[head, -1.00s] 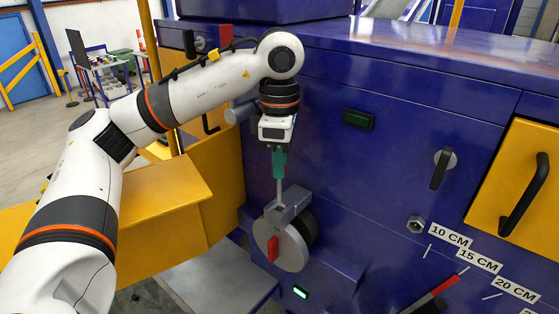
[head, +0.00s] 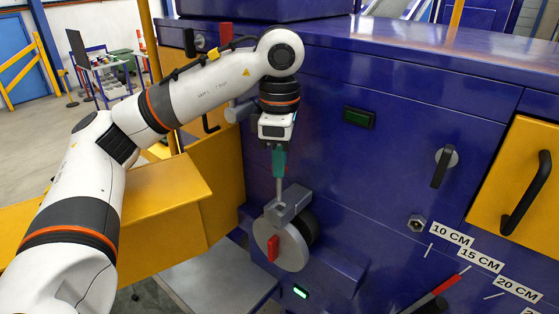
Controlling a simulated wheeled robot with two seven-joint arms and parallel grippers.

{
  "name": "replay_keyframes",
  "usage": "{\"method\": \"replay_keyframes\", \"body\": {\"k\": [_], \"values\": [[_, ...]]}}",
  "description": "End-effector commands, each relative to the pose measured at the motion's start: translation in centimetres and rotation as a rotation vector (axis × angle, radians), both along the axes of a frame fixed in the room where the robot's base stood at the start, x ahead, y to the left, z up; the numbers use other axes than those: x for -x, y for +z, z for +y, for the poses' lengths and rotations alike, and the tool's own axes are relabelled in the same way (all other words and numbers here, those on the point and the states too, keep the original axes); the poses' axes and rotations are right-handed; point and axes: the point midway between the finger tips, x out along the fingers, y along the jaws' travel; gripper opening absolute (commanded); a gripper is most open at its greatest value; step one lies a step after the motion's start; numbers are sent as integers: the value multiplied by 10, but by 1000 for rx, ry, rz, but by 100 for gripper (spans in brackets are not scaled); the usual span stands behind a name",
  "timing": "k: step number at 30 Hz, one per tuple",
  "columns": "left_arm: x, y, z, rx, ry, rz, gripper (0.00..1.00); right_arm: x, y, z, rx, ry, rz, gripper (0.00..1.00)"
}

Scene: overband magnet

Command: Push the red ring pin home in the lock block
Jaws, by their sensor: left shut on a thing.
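My left gripper (head: 279,172), with teal fingers, points straight down above the grey lock block (head: 286,205). It is shut on a slim grey upright shaft (head: 279,188), which I take to be the pin. The shaft's lower end meets the top of the block; how deep it sits I cannot tell. No red ring shows at the top of the shaft, where the fingers cover it. The block sits at the upper edge of a round grey disc (head: 292,250) with a red tab (head: 272,248) on its face. My right gripper is not in view.
The blue machine wall (head: 340,180) stands close behind and right of the gripper. A yellow panel (head: 165,195) juts out at left. A grey plate (head: 225,280) lies below the disc. A black-handled lever (head: 441,167) and a yellow door (head: 515,185) are at right.

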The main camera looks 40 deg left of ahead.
Motion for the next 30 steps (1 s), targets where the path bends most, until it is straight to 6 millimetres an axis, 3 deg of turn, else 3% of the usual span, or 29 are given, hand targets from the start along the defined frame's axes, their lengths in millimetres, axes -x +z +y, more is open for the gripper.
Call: {"method": "replay_keyframes", "body": {"k": [30], "values": [[0, -4, 0, 0, 0, 0, 0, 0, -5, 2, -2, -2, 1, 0]]}}
